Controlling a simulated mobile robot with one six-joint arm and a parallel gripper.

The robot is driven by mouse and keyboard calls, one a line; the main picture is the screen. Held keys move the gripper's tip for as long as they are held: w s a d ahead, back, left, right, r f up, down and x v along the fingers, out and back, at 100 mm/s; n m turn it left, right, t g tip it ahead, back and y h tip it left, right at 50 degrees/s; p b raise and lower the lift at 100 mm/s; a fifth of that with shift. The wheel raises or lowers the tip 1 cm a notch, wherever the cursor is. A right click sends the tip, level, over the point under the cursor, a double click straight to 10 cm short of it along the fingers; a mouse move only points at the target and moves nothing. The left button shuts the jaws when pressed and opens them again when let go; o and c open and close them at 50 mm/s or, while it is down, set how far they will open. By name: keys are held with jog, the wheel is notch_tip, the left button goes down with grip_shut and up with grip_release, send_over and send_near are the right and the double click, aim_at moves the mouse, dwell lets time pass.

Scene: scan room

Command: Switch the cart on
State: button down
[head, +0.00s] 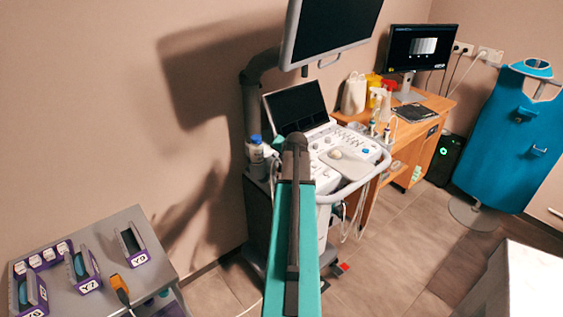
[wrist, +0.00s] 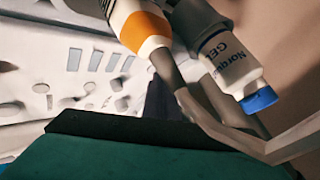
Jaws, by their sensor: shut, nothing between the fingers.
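The cart (head: 352,158) is a white ultrasound machine with knobs and keys on its panel, which also shows in the wrist view (wrist: 60,75). Its large upper monitor (head: 335,28) and its smaller tilted screen (head: 296,106) are both dark. I cannot make out a power switch. In the head view my arm reaches over the cart's left side and hides part of the panel and body; the fingertips are not clear there. In the wrist view my gripper (wrist: 158,92) is shut and empty, a dark narrow shape in front of the panel. I cannot tell whether it touches anything.
A gel bottle (wrist: 232,62) with a blue cap and a white probe with an orange band (wrist: 143,28) are close to my gripper. A wooden desk (head: 436,104) with a lit monitor stands behind right. A grey counter (head: 118,222) is front left.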

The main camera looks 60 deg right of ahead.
jog(key=shift+r, duration=0.1)
dwell(0.6)
jog(key=shift+r+p, duration=0.35)
jog(key=shift+r, duration=0.25)
jog(key=shift+r+p, duration=1.25)
jog(key=shift+r, duration=1.3)
